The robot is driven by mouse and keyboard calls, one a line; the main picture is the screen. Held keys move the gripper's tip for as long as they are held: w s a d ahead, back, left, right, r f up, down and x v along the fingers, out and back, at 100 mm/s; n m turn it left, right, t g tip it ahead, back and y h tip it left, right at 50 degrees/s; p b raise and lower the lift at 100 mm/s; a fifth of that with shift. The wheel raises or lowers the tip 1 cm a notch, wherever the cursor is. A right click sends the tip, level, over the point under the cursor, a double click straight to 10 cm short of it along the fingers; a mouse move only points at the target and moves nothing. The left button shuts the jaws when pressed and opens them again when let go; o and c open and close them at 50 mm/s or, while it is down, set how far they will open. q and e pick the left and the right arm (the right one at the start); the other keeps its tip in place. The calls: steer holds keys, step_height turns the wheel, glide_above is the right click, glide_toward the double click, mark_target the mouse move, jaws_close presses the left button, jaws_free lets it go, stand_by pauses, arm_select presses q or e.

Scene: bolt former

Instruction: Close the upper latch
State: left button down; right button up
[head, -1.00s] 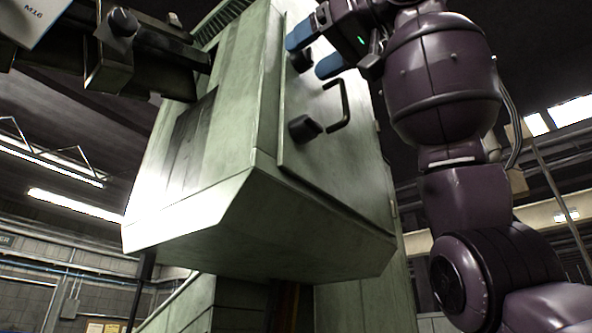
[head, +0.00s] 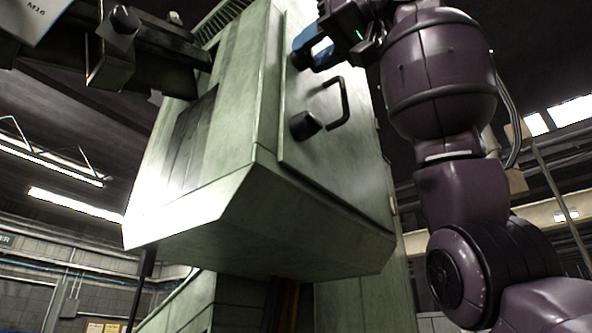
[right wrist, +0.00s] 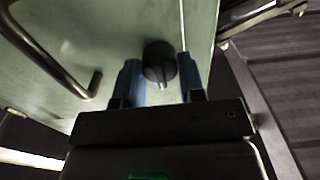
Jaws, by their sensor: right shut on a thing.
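The upper latch is a dark round knob on the pale green door. It shows in the right wrist view (right wrist: 160,62), between the two blue fingers, its raised ridge pointing toward the gripper. My right gripper (head: 315,48) is at the upper part of the door in the head view, shut on the upper latch; it also shows in the right wrist view (right wrist: 161,84). In the head view the fingers hide most of this latch. A similar lower latch (head: 304,125) is below it on the door. My left gripper is not in view.
A dark bent handle (head: 344,98) stands out from the door (head: 340,170), close to the gripper and lower latch. A dark machine arm (head: 150,55) with a knob and a pale M16 sign (head: 32,18) are at upper left. Space below the cabinet's right side is open.

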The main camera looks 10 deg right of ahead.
jaws_close()
steer(key=n+p, duration=0.1)
steer(key=n, duration=0.2)
steer(key=shift+r+p, duration=0.15)
steer(key=shift+p, duration=0.25)
steer(key=shift+n+p, duration=0.4)
steer(key=shift+n, duration=0.8)
steer(key=n+p, duration=0.2)
steer(key=n, duration=0.1)
steer(key=shift+w+n, duration=0.1)
steer(key=shift+n, duration=1.2)
steer(key=o, duration=1.2)
jaws_free()
steer(key=shift+o, duration=0.2)
